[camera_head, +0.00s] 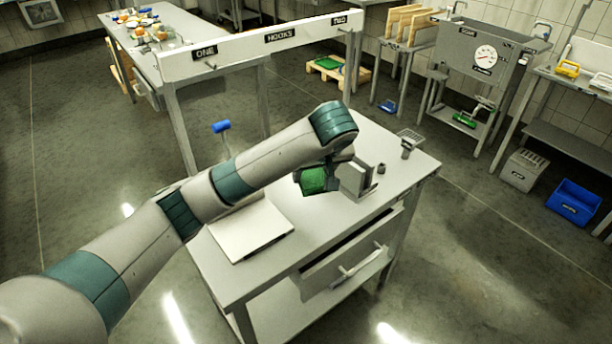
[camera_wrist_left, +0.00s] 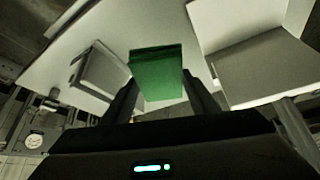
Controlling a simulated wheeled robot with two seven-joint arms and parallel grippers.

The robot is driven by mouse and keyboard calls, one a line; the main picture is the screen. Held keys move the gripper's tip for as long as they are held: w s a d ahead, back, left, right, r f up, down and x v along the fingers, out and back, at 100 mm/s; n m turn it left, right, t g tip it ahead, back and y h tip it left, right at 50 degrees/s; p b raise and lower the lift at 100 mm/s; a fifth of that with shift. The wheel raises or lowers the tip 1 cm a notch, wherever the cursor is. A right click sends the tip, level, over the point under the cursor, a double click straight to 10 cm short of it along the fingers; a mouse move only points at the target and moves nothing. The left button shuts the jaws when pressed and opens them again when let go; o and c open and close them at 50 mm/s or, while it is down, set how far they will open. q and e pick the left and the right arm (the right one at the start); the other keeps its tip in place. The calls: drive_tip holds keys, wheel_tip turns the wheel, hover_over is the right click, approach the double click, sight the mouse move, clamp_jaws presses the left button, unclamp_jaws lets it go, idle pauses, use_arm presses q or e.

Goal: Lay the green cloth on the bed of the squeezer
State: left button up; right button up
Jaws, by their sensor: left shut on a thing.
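My left gripper (camera_head: 322,172) is shut on the green cloth (camera_head: 315,181), held above the table beside a small upright metal holder (camera_head: 357,181). In the left wrist view the folded cloth (camera_wrist_left: 157,72) sits between the two fingers (camera_wrist_left: 161,95). What looks like the squeezer shows a pale flat bed (camera_head: 250,230) lower left of the cloth and a blue-handled lever (camera_head: 221,126) behind my arm; my arm hides the part between. Its flat plate also seems to show at right in the left wrist view (camera_wrist_left: 262,72). The cloth is apart from the bed. My right gripper is out of view.
The white table (camera_head: 330,226) has a drawer (camera_head: 350,258) at its front and small metal items (camera_head: 405,147) at its far right corner. A hook rail (camera_head: 265,45) stands behind it. A blue bin (camera_head: 574,202) sits on the floor at right.

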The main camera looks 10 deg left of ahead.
sight(291, 188)
use_arm(q)
drive_tip(key=shift+f, duration=0.1)
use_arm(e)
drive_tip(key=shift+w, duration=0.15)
